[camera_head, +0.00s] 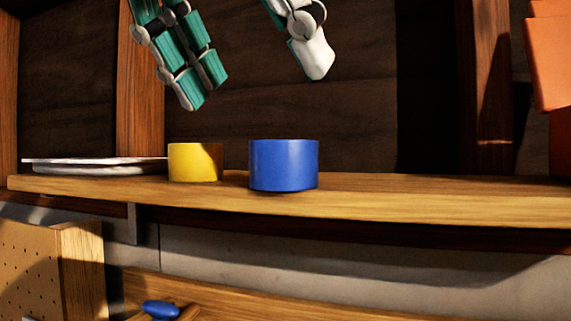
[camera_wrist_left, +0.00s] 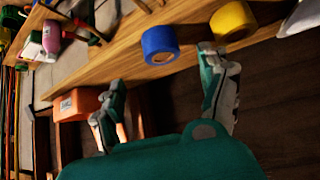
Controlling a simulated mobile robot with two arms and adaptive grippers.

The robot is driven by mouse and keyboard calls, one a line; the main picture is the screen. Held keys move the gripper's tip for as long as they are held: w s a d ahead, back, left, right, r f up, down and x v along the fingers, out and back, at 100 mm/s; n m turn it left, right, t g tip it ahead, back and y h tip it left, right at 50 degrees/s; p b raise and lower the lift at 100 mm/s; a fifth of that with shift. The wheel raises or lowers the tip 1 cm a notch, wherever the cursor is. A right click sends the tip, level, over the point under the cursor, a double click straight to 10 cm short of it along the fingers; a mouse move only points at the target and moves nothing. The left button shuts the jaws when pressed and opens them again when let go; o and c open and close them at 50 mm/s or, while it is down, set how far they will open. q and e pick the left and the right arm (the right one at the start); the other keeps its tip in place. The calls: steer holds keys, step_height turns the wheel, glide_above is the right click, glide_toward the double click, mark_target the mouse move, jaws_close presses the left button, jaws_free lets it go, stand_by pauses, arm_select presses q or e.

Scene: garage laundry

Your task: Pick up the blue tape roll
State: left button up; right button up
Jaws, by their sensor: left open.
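The blue tape roll (camera_head: 284,166) stands on the wooden shelf (camera_head: 400,200) near its front edge, in the middle of the head view. In the left wrist view the blue roll (camera_wrist_left: 160,45) lies beyond the fingertips. The yellow tape roll (camera_head: 194,163) stands just left of it; it also shows in the left wrist view (camera_wrist_left: 233,20). My left gripper (camera_head: 255,92) is above the blue roll, its fingers spread wide and empty, not touching it. In the left wrist view its fingers (camera_wrist_left: 162,70) are apart. My right gripper is not in view.
A flat white stack (camera_head: 95,166) lies on the shelf at the left. An orange container (camera_head: 553,60) is at the upper right. Below the shelf are a pegboard box (camera_head: 60,260) and a blue-headed tool (camera_head: 160,309). The shelf right of the blue roll is clear.

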mark_target(284, 142)
arm_select(q)
steer(key=p+x, duration=0.2)
steer(key=x, duration=0.5)
steer(key=shift+w+a+f, duration=0.1)
steer(key=shift+w+a, duration=0.05)
steer(key=shift+w, duration=0.1)
steer(key=shift+w+f, duration=0.15)
steer(key=shift+w, duration=0.1)
steer(key=shift+s, duration=0.4)
steer(key=c, duration=0.5)
steer(key=shift+w, duration=0.15)
steer(key=c, duration=0.7)
